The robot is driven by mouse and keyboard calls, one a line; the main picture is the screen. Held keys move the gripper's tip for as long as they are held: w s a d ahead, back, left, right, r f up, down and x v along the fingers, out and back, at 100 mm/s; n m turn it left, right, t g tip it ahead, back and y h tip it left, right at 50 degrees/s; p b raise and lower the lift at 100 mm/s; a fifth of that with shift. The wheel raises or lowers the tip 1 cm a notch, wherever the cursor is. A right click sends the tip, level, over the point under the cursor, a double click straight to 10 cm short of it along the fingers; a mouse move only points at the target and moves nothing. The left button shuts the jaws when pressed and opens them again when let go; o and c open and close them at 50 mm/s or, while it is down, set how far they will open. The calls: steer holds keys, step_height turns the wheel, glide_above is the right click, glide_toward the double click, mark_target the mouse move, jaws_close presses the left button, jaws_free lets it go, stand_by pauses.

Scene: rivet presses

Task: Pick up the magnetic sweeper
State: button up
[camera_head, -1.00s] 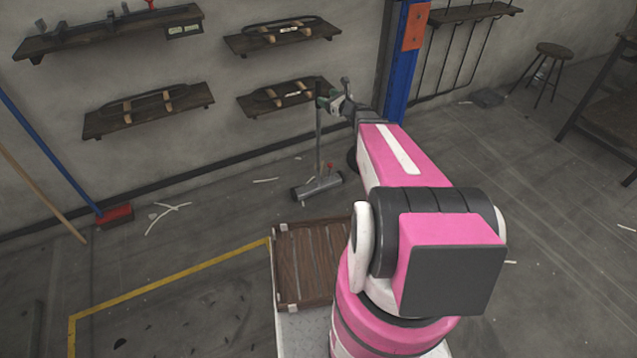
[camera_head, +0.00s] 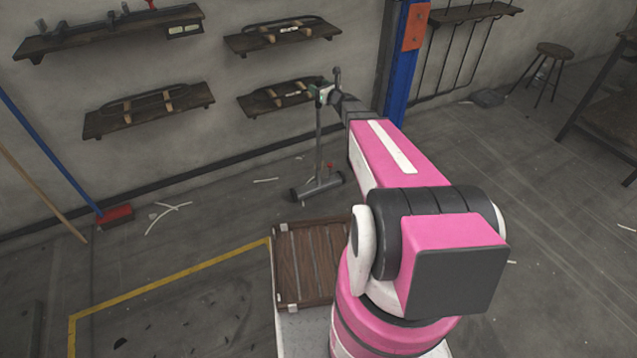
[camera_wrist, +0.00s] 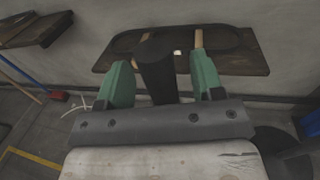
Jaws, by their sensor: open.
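The magnetic sweeper (camera_head: 318,187) stands upright on the floor, with a grey bar-shaped head, a small red part on it and a thin pole. In the wrist view the sweeper's dark handle (camera_wrist: 157,72) rises between the two green fingers of my gripper (camera_wrist: 160,62). The fingers are open, with a visible gap on each side of the handle. In the head view my gripper (camera_head: 322,93) is at the top of the pole, in front of a wall shelf. The lower pole and head are hidden in the wrist view.
A wall shelf (camera_wrist: 235,62) is close behind the handle. A blue post (camera_head: 402,75) stands right of my gripper. A slatted wooden crate (camera_head: 310,258) is in front of the sweeper. A red-headed broom (camera_head: 115,216) leans at left. Floor left of the sweeper is mostly clear.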

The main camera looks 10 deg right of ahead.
steer(key=shift+x, duration=1.05)
jaws_close()
steer(key=shift+r, duration=0.1)
